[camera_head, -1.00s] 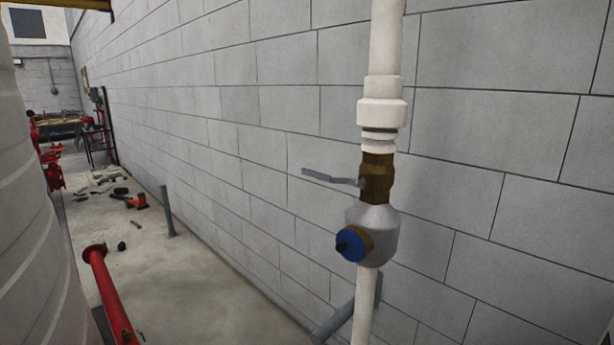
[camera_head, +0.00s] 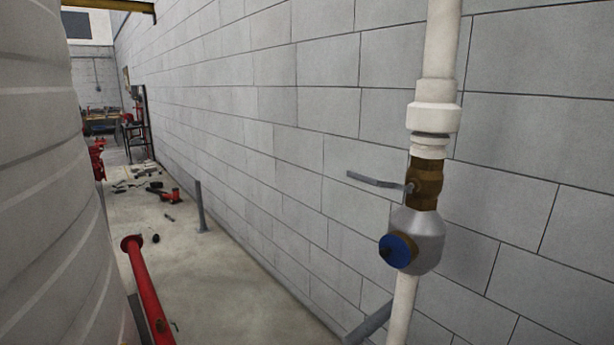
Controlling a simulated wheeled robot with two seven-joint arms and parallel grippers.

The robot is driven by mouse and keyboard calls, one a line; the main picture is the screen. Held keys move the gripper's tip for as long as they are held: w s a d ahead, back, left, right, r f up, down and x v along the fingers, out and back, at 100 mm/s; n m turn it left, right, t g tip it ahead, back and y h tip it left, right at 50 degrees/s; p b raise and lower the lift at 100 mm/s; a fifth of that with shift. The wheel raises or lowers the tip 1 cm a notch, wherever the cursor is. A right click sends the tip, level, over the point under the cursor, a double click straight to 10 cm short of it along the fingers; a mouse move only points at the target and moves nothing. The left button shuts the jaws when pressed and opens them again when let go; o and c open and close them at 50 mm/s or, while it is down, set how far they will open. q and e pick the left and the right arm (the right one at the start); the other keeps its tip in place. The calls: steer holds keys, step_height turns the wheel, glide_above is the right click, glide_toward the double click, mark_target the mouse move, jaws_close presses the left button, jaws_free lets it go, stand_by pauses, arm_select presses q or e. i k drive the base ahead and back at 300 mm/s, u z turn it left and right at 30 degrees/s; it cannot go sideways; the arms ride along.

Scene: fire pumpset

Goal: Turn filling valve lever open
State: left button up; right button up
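The filling valve is a brass body (camera_head: 426,184) on a white vertical pipe (camera_head: 440,55) at the right. Its grey lever (camera_head: 375,181) sticks out to the left, roughly level and across the pipe. Below the brass body is a grey fitting (camera_head: 426,238) with a blue round knob (camera_head: 397,251) on its left side. Neither of my grippers is in view, and nothing touches the lever.
A pale ribbed tank (camera_head: 40,180) fills the left edge. A red pipe (camera_head: 148,290) rises at the lower left, and a grey post (camera_head: 200,207) stands by the block wall (camera_head: 300,150). Tools and debris (camera_head: 160,190) lie on the floor farther back.

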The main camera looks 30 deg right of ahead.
mark_target(358, 177)
steer(key=i, duration=0.95)
steer(key=z, duration=2.85)
steer(key=i, duration=0.5)
steer(key=u, duration=0.1)
